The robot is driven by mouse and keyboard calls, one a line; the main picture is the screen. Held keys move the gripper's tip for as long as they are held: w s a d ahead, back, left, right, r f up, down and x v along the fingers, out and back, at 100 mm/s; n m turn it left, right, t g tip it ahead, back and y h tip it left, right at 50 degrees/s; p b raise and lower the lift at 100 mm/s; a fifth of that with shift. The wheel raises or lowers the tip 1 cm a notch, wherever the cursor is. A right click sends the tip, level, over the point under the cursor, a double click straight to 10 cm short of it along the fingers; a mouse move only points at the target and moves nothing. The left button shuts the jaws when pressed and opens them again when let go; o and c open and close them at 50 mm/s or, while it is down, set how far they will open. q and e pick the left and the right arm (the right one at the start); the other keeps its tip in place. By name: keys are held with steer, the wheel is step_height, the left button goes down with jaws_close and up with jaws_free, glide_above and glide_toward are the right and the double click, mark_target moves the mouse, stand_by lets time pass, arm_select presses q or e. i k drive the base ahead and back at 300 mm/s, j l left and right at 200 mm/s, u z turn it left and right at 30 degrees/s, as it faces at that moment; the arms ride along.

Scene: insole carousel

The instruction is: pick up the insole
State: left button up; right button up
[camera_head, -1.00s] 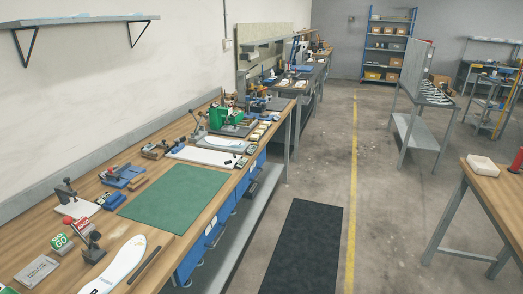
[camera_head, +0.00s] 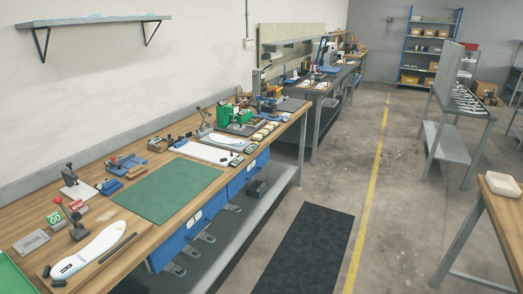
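A second white insole shape (camera_head: 222,139) lies on the bench farther back, beyond the green mat. Neither of my grippers is in view, so nothing shows touching either insole.
A green mat (camera_head: 168,188) lies mid-bench. GO and NO-GO blocks (camera_head: 54,220), a grey plate (camera_head: 31,241) and small fixtures stand near the closer insole. A black floor mat (camera_head: 305,250) and open floor lie right of the bench. Another table (camera_head: 503,186) stands at right.

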mark_target(217, 138)
steer(key=u, duration=1.85)
steer(key=z, duration=1.65)
steer(key=i+l+z, duration=0.1)
steer(key=i, duration=0.25)
steer(key=i+l, duration=0.25)
steer(key=i, duration=0.15)
steer(key=i+l+z, duration=0.15)
steer(key=i, duration=0.2)
